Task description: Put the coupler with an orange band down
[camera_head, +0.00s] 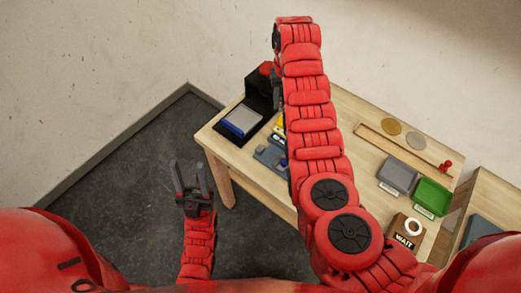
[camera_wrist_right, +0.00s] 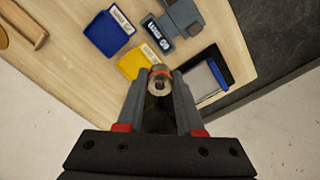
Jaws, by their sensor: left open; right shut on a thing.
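The coupler (camera_wrist_right: 159,78) is a short metallic cylinder with an orange-red band, seen nearly end-on in the right wrist view. My right gripper (camera_wrist_right: 160,88) is shut on it, with a fingertip on each side. It is held over the table's end, and its height above the surface is hard to tell. In the head view my right arm hides the coupler. My left gripper (camera_head: 190,180) is open and empty, over the dark floor left of the table.
In the right wrist view, a yellow tray (camera_wrist_right: 131,66), a blue tray (camera_wrist_right: 99,43) and a grey-blue fixture (camera_wrist_right: 184,16) lie near the coupler. A black-framed pale pad (camera_wrist_right: 201,80) is at the right. In the head view, grey (camera_head: 397,174) and green (camera_head: 432,196) bins and a WAIT block (camera_head: 404,240) stand right.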

